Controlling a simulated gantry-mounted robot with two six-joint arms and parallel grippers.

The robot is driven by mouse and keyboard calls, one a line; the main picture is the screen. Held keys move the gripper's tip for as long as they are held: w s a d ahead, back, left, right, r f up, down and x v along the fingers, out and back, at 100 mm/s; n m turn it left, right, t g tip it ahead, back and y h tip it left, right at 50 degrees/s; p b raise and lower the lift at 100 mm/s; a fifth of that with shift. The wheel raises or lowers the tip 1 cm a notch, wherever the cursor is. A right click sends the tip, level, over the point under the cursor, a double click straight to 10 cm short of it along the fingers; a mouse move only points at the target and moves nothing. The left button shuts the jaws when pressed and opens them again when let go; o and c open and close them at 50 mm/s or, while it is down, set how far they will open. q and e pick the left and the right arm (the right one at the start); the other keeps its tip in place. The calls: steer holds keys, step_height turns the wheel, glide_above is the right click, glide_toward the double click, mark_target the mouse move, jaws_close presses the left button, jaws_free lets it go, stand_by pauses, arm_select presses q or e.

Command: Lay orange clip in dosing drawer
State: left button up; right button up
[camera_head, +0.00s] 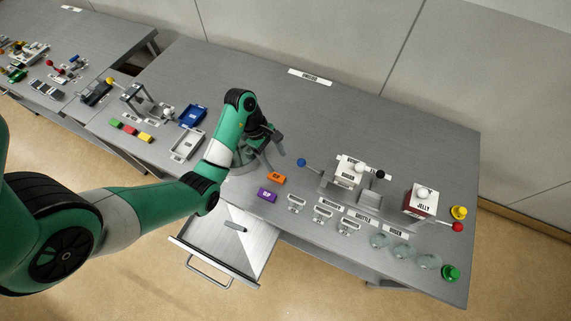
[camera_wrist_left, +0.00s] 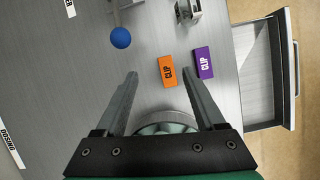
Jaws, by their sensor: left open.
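The orange block labelled CLIP (camera_head: 277,178) lies flat on the grey bench near its front edge. My left gripper (camera_head: 272,157) is open and empty, just behind the clip in the head view. In the left wrist view, the orange clip (camera_wrist_left: 167,70) shows between the spread fingers of my left gripper (camera_wrist_left: 161,67), apart from both. The drawer (camera_wrist_left: 262,70) also shows at the right of the wrist view. My right gripper is in neither view.
A purple clip (camera_head: 266,195) lies beside the orange one, nearer the drawer. A blue ball-tipped lever (camera_head: 301,162) stands to the right. Small metal holders (camera_head: 296,203) and clear glass dishes (camera_head: 379,241) line the front edge. The bench behind is mostly clear.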

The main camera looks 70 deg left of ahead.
arm_select(q)
steer(key=s+a+n, duration=0.2)
steer(key=s+a, duration=0.1)
steer(key=s, duration=0.1)
steer(key=b, duration=0.2)
glide_above(274, 176)
steer(key=s+a, duration=0.1)
steer(key=a, duration=0.1)
steer(key=f, duration=0.5)
steer(key=shift+s+d+f, duration=0.15)
steer(key=shift+s+f, duration=0.05)
steer(key=shift+f, duration=0.1)
steer(key=shift+w+f, duration=0.1)
steer(key=shift+f, duration=0.05)
steer(key=b+x, duration=0.2)
steer(key=x, duration=0.3)
steer(key=shift+f, duration=0.2)
jaws_close()
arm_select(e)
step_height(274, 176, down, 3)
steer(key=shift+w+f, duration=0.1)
